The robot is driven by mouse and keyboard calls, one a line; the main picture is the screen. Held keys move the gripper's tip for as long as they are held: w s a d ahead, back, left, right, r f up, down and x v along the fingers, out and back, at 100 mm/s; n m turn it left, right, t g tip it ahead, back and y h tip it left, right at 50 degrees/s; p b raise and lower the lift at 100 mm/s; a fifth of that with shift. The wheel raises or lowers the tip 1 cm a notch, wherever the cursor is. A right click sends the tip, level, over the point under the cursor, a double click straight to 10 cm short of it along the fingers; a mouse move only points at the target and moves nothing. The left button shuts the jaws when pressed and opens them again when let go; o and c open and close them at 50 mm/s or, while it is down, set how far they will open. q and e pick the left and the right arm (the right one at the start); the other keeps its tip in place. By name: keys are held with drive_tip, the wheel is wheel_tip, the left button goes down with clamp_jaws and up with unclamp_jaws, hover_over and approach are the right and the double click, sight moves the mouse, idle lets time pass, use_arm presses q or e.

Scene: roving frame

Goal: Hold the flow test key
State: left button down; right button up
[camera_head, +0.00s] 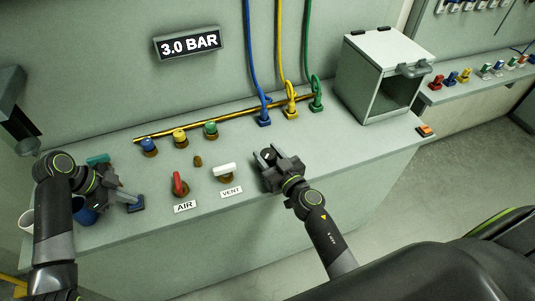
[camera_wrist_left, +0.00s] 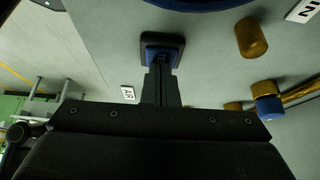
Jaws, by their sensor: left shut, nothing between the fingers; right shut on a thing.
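The flow test key appears to be the small dark blue square-framed key (camera_head: 137,204) on the bench at the left. It also shows in the left wrist view (camera_wrist_left: 162,42). My left gripper (camera_head: 130,198) is shut and empty, and its fingertips (camera_wrist_left: 161,68) reach onto the blue key. They look to be touching it, but how far the key is pressed is hidden. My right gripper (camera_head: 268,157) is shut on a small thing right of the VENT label. The fingers mostly hide that thing.
A red AIR handle (camera_head: 180,184) and a white VENT handle (camera_head: 224,170) stand between my grippers. Blue, yellow and green hoses (camera_head: 280,60) plug in behind. An open grey box (camera_head: 384,85) stands at right. A sign (camera_head: 189,43) reads 3.0 BAR. A blue cup (camera_head: 86,212) is at left.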

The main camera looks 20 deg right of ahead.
drive_tip(key=shift+n+g+y, duration=0.65)
drive_tip(key=shift+n+y, duration=0.5)
drive_tip(key=shift+y, duration=0.5)
drive_tip(key=shift+n+g+y, duration=0.65)
drive_tip(key=shift+n+y, duration=0.5)
drive_tip(key=shift+y, duration=0.5)
drive_tip(key=o, duration=1)
drive_tip(key=shift+c, duration=0.2)
